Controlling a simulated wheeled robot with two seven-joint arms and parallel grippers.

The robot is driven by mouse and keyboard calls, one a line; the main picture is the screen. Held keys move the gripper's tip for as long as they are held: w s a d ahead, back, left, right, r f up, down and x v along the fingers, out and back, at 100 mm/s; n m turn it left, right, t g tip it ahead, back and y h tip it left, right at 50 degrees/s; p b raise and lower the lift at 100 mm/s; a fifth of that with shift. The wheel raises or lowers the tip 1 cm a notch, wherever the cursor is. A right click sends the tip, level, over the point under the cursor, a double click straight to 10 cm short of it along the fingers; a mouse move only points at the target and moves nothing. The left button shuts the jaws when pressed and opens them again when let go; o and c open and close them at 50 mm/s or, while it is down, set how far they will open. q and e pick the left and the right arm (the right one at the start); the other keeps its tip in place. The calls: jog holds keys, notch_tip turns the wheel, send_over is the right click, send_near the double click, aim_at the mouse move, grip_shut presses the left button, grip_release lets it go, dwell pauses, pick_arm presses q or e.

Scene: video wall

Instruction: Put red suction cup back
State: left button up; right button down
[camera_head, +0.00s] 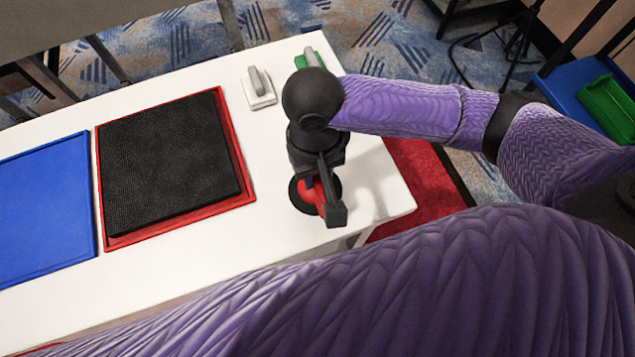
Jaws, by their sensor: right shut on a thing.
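The red suction cup (317,197) has a red handle and a dark round base. It is at the right end of the white table (210,262), partly hidden by my right gripper (326,200). My right gripper points down and is shut on the cup's red handle. I cannot tell whether the base touches the tabletop. A white suction cup (260,90) with a grey handle stands at the table's back edge. A green one (316,58) is to its right, partly hidden by my right arm. My left gripper is not in view.
A black textured panel (170,160) lies on a red tray (247,180) left of the gripper. A blue panel (45,205) lies further left. A blue shelf (575,85) with a green bin (608,108) is at the upper right. Bare tabletop lies between the red tray and gripper.

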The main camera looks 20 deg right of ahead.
aim_at(310, 202)
notch_tip(310, 202, down, 3)
jog(key=shift+r+b, duration=0.1)
jog(key=shift+b, duration=0.4)
jog(key=shift+f, duration=0.25)
jog(key=shift+r, duration=0.2)
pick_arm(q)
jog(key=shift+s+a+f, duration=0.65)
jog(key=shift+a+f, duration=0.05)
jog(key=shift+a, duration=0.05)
pick_arm(e)
jog(key=shift+f, duration=0.1)
jog(key=c, duration=0.5)
grip_release()
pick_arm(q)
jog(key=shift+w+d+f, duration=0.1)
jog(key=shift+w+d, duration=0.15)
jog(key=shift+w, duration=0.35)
